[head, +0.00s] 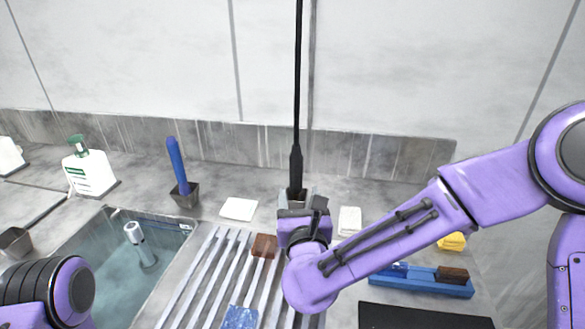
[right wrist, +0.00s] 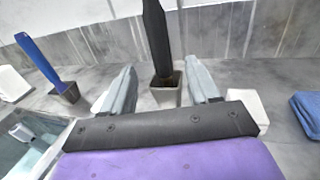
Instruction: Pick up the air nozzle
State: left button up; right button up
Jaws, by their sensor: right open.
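The black air nozzle (head: 296,165) stands upright in a small grey holder (right wrist: 165,95) at the back of the counter, with a thin black hose rising from it. In the right wrist view the nozzle (right wrist: 157,40) appears between the two grey fingers. My right gripper (right wrist: 160,72) is open and empty, facing the nozzle and holder. In the head view my right wrist covers part of the holder and the fingers are mostly hidden. I cannot tell how deep the nozzle sits between the fingers. Only a link of my left arm shows at lower left.
A blue handle (head: 177,163) stands in a grey cup to the left, near a white cloth (head: 239,209). A water-filled sink (head: 118,222) and soap bottle (head: 90,172) lie further left. A slatted rack (head: 190,275) is in front; a blue tray (head: 420,284) is right.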

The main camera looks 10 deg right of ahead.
aim_at(296, 176)
jog(key=w+p, duration=0.1)
jog(key=w, duration=0.1)
jog(key=w+p, duration=0.1)
jog(key=w, duration=0.2)
jog(key=w+d+p, duration=0.1)
jog(key=w, duration=0.2)
jog(key=shift+r, duration=0.3)
jog(key=shift+w+d+f, duration=0.1)
jog(key=shift+w+f, duration=0.05)
jog(key=shift+w, duration=0.25)
jog(key=c, duration=1)
